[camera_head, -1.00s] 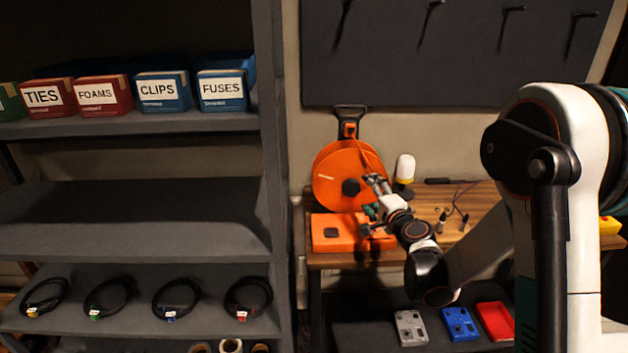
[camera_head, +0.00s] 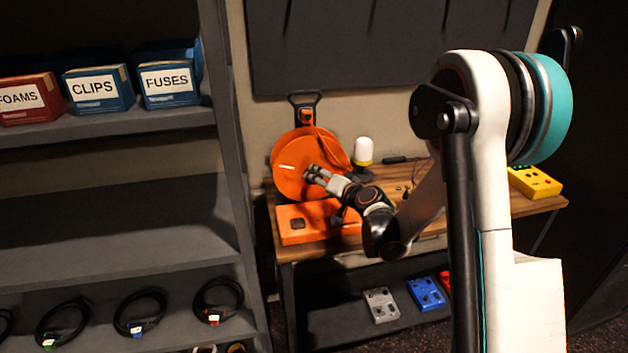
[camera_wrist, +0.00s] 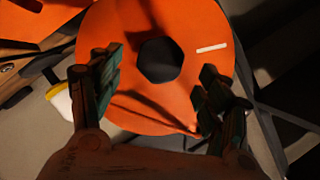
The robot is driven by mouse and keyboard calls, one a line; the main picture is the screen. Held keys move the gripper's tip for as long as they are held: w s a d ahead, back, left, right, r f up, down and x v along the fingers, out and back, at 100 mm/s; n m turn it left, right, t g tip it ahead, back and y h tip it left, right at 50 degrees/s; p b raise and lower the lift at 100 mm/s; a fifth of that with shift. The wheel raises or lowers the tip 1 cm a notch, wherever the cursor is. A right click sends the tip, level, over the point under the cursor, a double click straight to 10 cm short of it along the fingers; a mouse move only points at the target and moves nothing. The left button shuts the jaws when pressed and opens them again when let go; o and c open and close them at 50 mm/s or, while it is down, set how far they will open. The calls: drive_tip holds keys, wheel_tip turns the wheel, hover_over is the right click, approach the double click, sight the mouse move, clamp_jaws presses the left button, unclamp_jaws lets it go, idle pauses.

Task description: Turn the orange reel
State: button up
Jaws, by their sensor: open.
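The orange reel (camera_head: 288,178) stands upright on its orange base (camera_head: 291,226) at the left end of the wooden desk. It is a round disc with a white stripe. In the wrist view the reel (camera_wrist: 190,92) faces me, with its dark hexagonal hub (camera_wrist: 160,60) between and beyond my fingers and the stripe to the upper right. My gripper (camera_wrist: 158,90) is open and empty, one finger at each side of the hub. In the head view my gripper (camera_head: 312,175) is in front of the reel and hides the hub. Whether the fingers touch the disc I cannot tell.
A white-topped lamp (camera_head: 363,151) stands right of the reel. A yellow box (camera_head: 534,181) sits at the desk's right. Grey shelving (camera_head: 228,150) with labelled bins and coiled cables is close on the left. Grey (camera_head: 381,305) and blue (camera_head: 426,293) boxes lie on the lower shelf.

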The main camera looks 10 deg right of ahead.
drive_tip(key=b+x, duration=0.1)
drive_tip(key=x, duration=0.4)
drive_tip(key=shift+w, duration=0.15)
drive_tip(key=c, duration=1.5)
